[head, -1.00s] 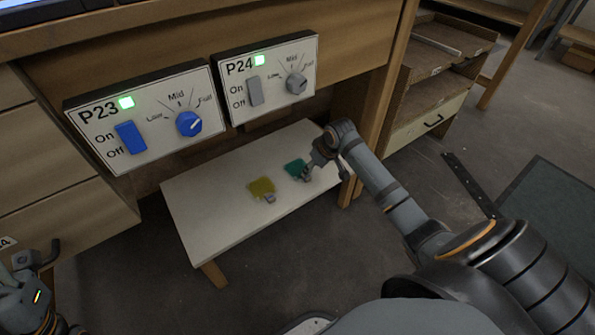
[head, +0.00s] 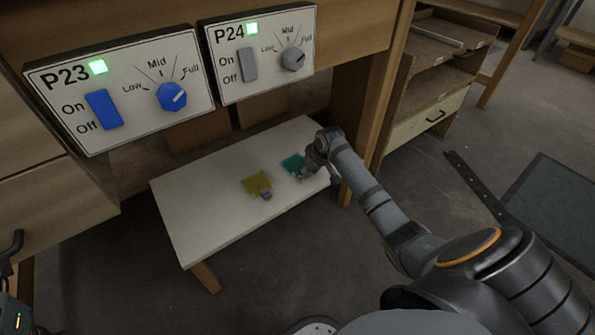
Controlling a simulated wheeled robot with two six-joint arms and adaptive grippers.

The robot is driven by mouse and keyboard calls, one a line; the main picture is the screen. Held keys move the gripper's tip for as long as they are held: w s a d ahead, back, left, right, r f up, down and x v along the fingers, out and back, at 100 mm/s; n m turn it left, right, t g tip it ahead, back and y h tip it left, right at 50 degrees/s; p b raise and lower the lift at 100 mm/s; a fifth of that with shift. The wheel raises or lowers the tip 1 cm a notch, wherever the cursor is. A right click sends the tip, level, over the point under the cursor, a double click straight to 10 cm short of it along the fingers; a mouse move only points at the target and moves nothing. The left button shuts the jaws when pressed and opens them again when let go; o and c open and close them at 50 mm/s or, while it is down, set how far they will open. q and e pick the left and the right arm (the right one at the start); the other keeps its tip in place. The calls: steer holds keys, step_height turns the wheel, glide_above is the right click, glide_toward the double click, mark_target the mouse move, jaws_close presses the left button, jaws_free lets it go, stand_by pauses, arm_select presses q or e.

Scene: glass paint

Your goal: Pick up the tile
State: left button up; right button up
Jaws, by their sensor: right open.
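Two small tiles lie on a low white table (head: 205,215). The yellow tile (head: 256,182) is near the middle, with a small grey piece at its front edge. The teal tile (head: 292,163) is to its right and farther back. My right gripper (head: 308,174) is open at the right side of the teal tile, over the table's right part. I cannot tell whether it touches the tile, and its fingers partly hide the tile's right edge. At the lower left edge only a part of my left arm shows; its gripper's fingers are not visible.
Panels P23 (head: 130,128) and P24 (head: 270,78), with green lights, switches and knobs, hang on the bench above the table. A wooden bench leg (head: 368,110) stands close behind my right gripper. A shelf unit (head: 430,85) stands at the right; the floor before it is mostly clear.

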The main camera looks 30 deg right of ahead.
steer(key=shift+r, duration=0.1)
steer(key=shift+c, duration=0.3)
jaws_close()
